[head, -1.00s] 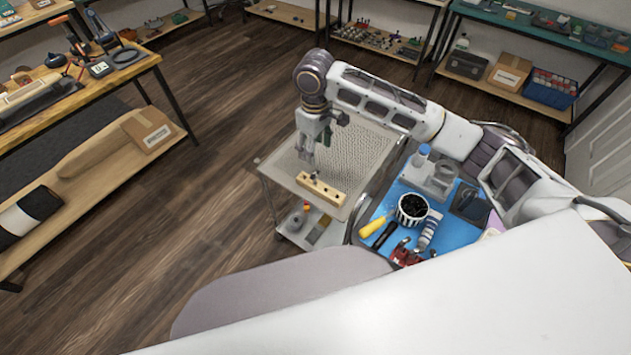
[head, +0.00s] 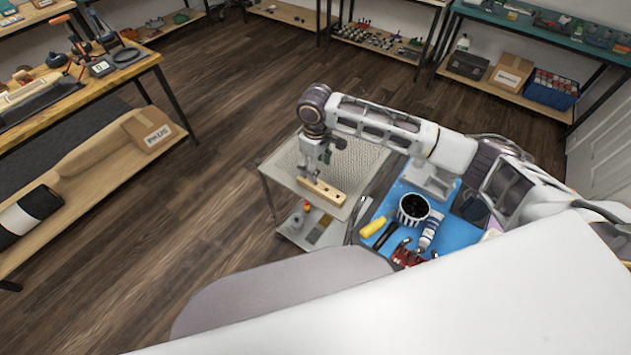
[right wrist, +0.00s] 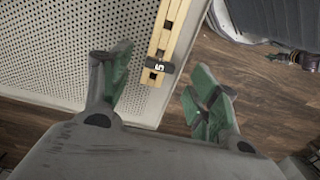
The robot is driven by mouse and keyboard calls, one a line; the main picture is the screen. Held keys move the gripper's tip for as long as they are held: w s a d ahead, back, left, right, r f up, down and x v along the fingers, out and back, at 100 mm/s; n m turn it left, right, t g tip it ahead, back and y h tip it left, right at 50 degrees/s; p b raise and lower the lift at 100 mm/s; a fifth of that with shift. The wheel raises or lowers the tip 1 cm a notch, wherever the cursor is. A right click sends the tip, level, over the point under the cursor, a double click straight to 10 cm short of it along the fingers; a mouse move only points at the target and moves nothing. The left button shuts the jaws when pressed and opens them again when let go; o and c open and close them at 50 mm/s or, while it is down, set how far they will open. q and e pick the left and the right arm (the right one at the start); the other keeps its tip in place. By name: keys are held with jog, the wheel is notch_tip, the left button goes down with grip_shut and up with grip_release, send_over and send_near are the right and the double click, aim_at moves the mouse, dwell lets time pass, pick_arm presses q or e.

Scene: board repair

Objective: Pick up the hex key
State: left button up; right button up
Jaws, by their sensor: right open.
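The hex key (right wrist: 160,66) shows in the right wrist view as a dark piece marked "5", seen end-on at a light wooden block (right wrist: 170,35). The block has several dark square holes, and it also shows in the head view (head: 328,194) on the cart's perforated top. My right gripper (right wrist: 161,72) is open, with its green-padded fingers on either side of the key and nothing held between them. In the head view my right gripper (head: 316,172) hangs down over the block, and the key is too small to make out there. My left gripper is not in view.
The cart's perforated top (head: 350,160) is bare around the block. Its lower shelf (head: 300,237) holds small items. A blue surface (head: 455,238) at right carries a dark-filled cup (head: 412,210), a yellow-handled tool (head: 374,226) and other tools. Shelves line the walls.

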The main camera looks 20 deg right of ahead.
jog(key=shift+f, duration=2.6)
jog(key=c, duration=1.1)
jog(key=shift+r, duration=5.05)
jog(key=shift+c, duration=0.2)
